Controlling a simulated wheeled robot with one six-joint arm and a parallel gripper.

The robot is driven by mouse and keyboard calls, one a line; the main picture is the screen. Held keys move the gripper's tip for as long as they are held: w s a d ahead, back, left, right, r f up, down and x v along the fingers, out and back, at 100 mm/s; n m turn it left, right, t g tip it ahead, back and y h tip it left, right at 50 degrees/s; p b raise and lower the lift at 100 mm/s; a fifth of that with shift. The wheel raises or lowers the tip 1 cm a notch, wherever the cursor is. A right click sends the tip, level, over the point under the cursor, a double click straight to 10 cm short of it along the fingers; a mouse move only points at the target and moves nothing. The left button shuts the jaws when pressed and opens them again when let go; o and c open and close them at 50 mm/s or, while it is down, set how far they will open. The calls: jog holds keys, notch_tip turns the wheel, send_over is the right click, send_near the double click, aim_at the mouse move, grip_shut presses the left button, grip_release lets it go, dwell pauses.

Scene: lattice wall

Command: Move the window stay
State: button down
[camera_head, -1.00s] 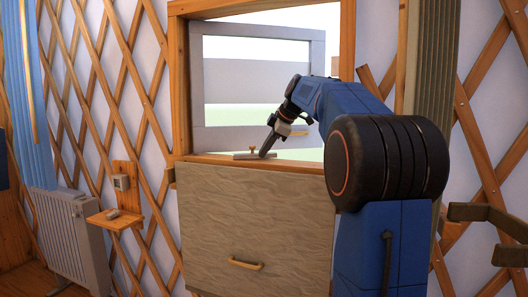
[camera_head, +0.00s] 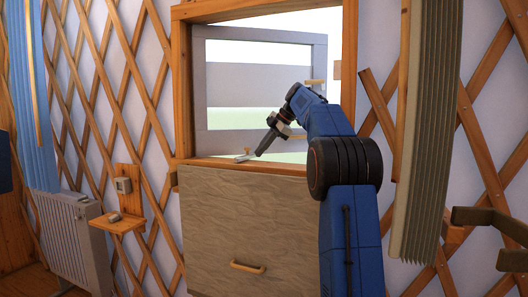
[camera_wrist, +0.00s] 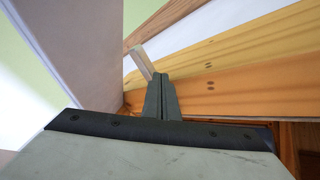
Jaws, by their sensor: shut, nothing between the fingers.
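The window stay (camera_head: 243,158) is a short pale bar on the wooden sill (camera_head: 215,161), beside a small brass peg (camera_head: 248,151). In the wrist view the stay (camera_wrist: 143,62) shows as a narrow pale bar running away up and left from just behind my fingertips. My gripper (camera_head: 258,154) points down and left at the sill, with its fingers together and empty. In the wrist view my gripper (camera_wrist: 160,76) is close to the stay's near end; I cannot tell whether they touch. The grey window sash (camera_head: 200,90) stands behind, with a brass handle (camera_head: 315,82).
The wooden window frame (camera_head: 181,70) borders the opening. Below the sill is a grey-brown panel (camera_head: 230,215) with a brass handle (camera_head: 247,267). A ribbed hanging (camera_head: 425,130) is on the right. A small shelf (camera_head: 120,223) and a radiator (camera_head: 80,240) stand left.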

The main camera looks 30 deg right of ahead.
jog(key=shift+w, duration=0.5)
jog(key=shift+a, duration=0.1)
jog(key=shift+r, duration=0.1)
jog(key=v, duration=0.7)
jog(key=s+a+f+m+h, duration=0.1)
jog(key=s+a+f+m, duration=0.25)
jog(key=s+a, duration=0.35)
jog(key=s+a+f+m+g+h, duration=0.1)
jog(key=s+a+f+m, duration=0.25)
jog(key=s+a, duration=0.3)
jog(key=s+a+f+m, duration=0.3)
jog(key=s+a+f, duration=0.1)
jog(key=s+a, duration=0.3)
jog(key=s+a+f+m+h, duration=0.1)
jog(key=s+a+f+m, duration=0.1)
jog(key=s+f, duration=1.1)
jog(key=s+a+f+m+h, duration=0.1)
jog(key=s+a+f+m, duration=0.2)
jog(key=s+f, duration=1)
jog(key=shift+s+a+f+m+h, duration=0.3)
jog(key=shift+f+m+h, duration=0.15)
jog(key=shift+m, duration=0.65)
